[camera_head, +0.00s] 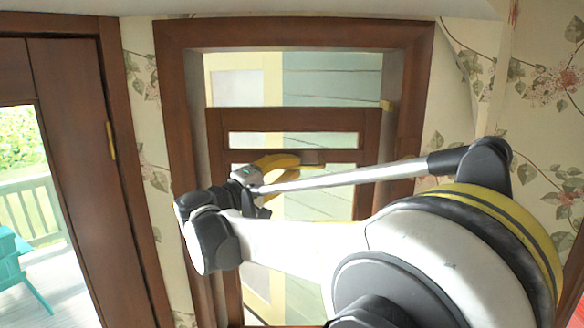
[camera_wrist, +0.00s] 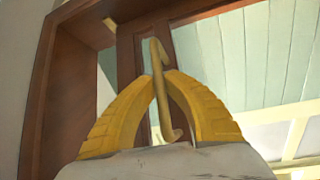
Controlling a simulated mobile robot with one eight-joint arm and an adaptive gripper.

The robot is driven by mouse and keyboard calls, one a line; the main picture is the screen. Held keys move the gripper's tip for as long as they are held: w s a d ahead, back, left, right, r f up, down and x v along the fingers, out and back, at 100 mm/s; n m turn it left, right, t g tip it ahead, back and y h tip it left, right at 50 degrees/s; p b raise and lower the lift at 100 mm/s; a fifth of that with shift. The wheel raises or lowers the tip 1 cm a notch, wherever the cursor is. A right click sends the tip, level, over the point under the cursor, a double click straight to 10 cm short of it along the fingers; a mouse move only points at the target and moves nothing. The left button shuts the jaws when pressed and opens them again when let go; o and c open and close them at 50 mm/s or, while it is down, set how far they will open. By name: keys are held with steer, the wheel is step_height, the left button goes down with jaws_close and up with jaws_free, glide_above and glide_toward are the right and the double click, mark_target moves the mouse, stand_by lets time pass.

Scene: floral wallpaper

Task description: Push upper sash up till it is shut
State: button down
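The upper sash (camera_head: 293,118) is a brown wooden frame with a narrow top pane. Its top edge is well below the head of the window frame, leaving an open gap above it. A brass bar handle (camera_head: 312,158) sits on the sash. It also shows in the wrist view (camera_wrist: 160,97), running between my yellow fingers. My gripper (camera_head: 296,160) is at the handle. In the wrist view, my gripper's fingertips (camera_wrist: 160,76) come together around the bar and look shut on it. My arm hides the sash's lower part in the head view.
The brown window frame (camera_head: 290,34) surrounds the sash, with jambs close on both sides. A brown door frame (camera_head: 90,165) stands at the left, with a porch and a teal chair (camera_head: 12,265) beyond. Floral wallpaper (camera_head: 548,90) covers the wall at the right.

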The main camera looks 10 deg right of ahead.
step_height(320, 180, up, 13)
steer(key=p, duration=0.4)
steer(key=shift+r, duration=0.2)
steer(key=c, duration=1.5)
jaws_free()
steer(key=shift+o, duration=0.2)
steer(key=shift+f, duration=0.1)
steer(key=v, duration=1.2)
